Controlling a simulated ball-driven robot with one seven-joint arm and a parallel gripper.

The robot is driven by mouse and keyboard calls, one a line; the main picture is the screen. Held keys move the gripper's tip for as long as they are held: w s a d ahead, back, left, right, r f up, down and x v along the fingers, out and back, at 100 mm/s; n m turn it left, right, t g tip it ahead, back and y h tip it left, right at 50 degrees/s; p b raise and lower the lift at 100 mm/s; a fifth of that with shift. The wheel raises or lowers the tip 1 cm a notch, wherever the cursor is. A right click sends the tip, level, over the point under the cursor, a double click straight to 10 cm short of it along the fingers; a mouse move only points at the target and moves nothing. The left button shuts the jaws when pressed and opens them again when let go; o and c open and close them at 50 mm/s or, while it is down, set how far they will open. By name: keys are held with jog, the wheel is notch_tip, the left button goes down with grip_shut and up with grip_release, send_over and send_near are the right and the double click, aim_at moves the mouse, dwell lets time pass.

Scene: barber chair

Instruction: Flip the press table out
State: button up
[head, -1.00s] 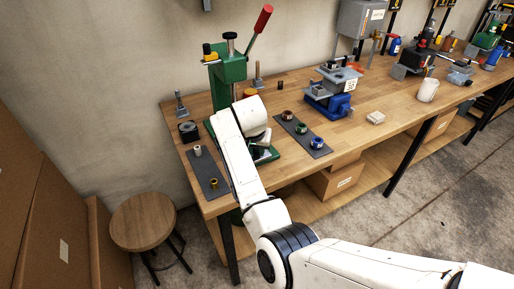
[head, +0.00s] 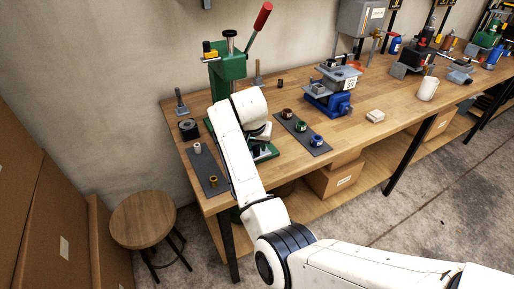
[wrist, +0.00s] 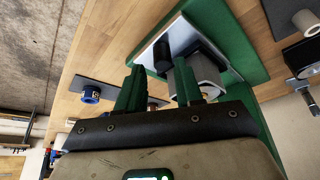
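The green press (head: 228,68) stands at the left end of the wooden bench, with a red-knobbed lever (head: 262,17) raised to the right. Its lower front is partly hidden by my arm in the head view. In the wrist view, the green press base (wrist: 240,50) carries a pale metal plate (wrist: 150,55) with a black bar and a grey cylinder (wrist: 208,68). I cannot tell for sure which part is the table. My gripper (wrist: 158,85) is open, its dark green fingers apart near these parts. The right finger overlaps the grey cylinder; contact is unclear. The fingers are hidden in the head view.
A dark mat (head: 208,170) with small bushings lies left of my arm, another mat (head: 302,133) with several ringed pieces lies right. A blue vise (head: 328,98) stands further right. A round stool (head: 143,219) is on the floor at left. Bench space right of the vise is partly clear.

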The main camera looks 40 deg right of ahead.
jog(key=v, duration=0.8)
jog(key=shift+b, duration=0.45)
